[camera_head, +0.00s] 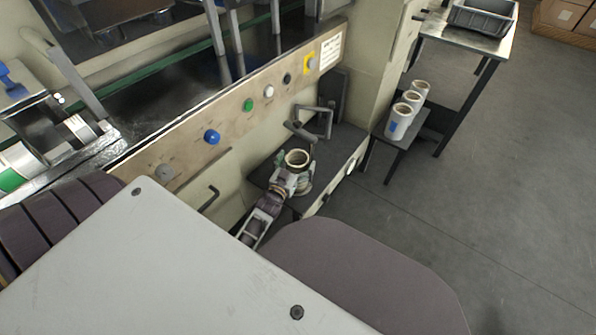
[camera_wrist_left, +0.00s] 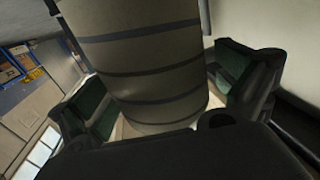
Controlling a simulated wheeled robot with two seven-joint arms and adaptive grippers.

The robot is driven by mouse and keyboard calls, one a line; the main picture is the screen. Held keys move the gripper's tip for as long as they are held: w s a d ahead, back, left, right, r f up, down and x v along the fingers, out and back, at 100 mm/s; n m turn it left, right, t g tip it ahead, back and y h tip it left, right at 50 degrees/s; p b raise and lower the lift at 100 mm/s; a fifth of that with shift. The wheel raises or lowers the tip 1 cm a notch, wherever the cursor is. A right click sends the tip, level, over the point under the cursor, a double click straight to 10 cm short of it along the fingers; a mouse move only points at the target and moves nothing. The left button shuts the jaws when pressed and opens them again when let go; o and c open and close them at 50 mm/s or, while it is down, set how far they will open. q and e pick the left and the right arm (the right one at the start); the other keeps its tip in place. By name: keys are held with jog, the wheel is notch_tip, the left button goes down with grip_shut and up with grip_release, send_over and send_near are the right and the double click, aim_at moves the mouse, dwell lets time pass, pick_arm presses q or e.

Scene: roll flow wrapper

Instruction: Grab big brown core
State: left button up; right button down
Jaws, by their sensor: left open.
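The big brown core (camera_head: 298,157) stands upright on the low dark shelf of the machine, its hollow top facing up. My left gripper (camera_head: 291,181) is at its near side, low on the core. In the left wrist view the core (camera_wrist_left: 150,60) fills the middle, grey-brown with dark bands, and lies between the two green-padded fingers of my left gripper (camera_wrist_left: 165,95). The fingers are open, one on either side. Whether a pad touches the core, I cannot tell. My right gripper is not in view.
A bent grey handle (camera_head: 316,124) stands just behind the core. The machine's panel (camera_head: 235,110) with knobs runs along the left. Several white rolls (camera_head: 402,118) stand on a small table (camera_head: 411,139) at the right. The floor (camera_head: 480,190) at the right is clear.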

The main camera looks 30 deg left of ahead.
pick_arm(q)
jog(key=shift+c, duration=0.3)
jog(key=c, duration=1.4)
jog(key=shift+c, duration=0.2)
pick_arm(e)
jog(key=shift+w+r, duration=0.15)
pick_arm(q)
jog(key=shift+r, duration=0.2)
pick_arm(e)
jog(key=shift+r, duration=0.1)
